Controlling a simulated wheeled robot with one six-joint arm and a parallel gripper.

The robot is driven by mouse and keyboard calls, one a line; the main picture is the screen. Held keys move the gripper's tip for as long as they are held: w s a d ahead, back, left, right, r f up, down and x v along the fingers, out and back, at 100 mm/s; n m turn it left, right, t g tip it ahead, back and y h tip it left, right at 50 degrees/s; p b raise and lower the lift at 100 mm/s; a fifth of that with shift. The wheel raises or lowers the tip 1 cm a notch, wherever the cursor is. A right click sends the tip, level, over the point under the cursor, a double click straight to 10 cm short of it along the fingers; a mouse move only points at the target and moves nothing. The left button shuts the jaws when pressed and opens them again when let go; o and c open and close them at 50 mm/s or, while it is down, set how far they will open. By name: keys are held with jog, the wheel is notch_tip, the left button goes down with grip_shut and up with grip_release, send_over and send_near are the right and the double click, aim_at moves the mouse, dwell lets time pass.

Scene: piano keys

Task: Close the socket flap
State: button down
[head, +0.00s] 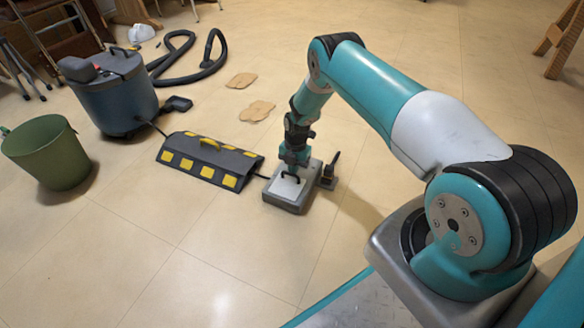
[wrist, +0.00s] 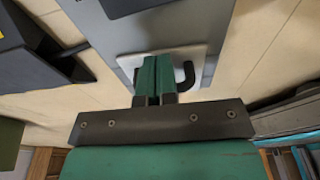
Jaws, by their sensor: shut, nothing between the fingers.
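The socket box (head: 283,203) is a low grey block on the floor, at the centre of the head view. A pale flap (head: 283,187) with a dark curved handle is on its top and looks near flat; I cannot tell if it is flush. My gripper (head: 293,168) points down over the flap's far part. In the wrist view, its green fingers (wrist: 156,68) are shut and empty, in front of the pale flap (wrist: 201,54), with the dark handle (wrist: 187,76) just right of them. The fingers hide part of the flap; contact is unclear.
A black plug-like piece (head: 329,172) stands right of the box. A cable ramp (head: 208,158) with yellow patches lies to its left. A blue vacuum (head: 115,95) and green bin (head: 48,152) stand farther left. Front floor is clear.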

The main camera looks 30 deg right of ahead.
jog(key=shift+w+d+f+b, duration=0.2)
jog(key=shift+d+f+b, duration=0.25)
jog(key=shift+f, duration=0.3)
notch_tip(320, 180, up, 5)
jog(key=p, duration=0.3)
jog(key=shift+w+f+p, duration=0.1)
jog(key=shift+p, duration=0.3)
jog(key=w+d+r+p, duration=0.2)
jog(key=w+d+r, duration=0.1)
jog(key=d+r, duration=0.3)
jog(key=shift+w+r+p, duration=0.2)
jog(key=shift+w+p, duration=0.15)
jog(key=shift+w, duration=0.05)
